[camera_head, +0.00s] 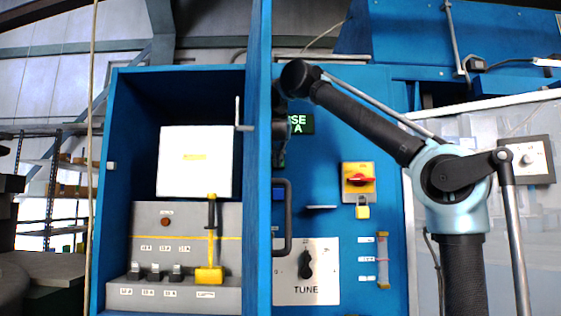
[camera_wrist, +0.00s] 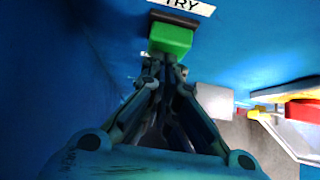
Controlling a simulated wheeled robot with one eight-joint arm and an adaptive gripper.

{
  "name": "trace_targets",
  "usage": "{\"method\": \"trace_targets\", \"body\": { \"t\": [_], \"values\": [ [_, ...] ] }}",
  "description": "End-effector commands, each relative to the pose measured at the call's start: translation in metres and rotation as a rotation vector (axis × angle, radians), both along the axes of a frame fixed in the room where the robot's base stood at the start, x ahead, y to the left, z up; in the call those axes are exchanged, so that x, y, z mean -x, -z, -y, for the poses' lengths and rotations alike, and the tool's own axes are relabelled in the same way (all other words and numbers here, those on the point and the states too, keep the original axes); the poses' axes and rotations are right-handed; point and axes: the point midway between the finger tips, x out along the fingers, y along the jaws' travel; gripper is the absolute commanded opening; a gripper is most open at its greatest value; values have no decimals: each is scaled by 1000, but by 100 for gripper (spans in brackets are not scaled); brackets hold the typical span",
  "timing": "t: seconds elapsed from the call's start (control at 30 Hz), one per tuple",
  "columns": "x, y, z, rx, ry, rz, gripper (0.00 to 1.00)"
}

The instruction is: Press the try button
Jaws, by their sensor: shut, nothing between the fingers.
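The try button is a green block (camera_wrist: 171,39) below a white label reading TRY (camera_wrist: 184,6) in the wrist view. My gripper (camera_wrist: 166,62) is shut and empty, with its fingertips at the lower edge of the green button. I cannot tell whether they touch it or stop just short. In the head view my gripper (camera_head: 279,155) hangs in front of the blue panel (camera_head: 330,220), beside the edge of the open cabinet door, and hides most of the button area.
A red rotary switch on a yellow plate (camera_head: 359,181) with a padlock (camera_head: 362,211) is to the right. A black door handle (camera_head: 287,218) and a TUNE knob (camera_head: 305,264) are below.

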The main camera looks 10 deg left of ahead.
Motion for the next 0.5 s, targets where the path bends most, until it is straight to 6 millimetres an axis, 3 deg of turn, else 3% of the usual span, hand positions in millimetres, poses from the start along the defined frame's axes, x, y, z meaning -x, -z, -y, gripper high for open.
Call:
{"method": "trace_targets", "body": {
  "t": [0.33,0.5],
  "values": [
    [-1,0,0,-1,1,0,0],
    [-15,0,-3,-2,2,0,0]
  ]
}}
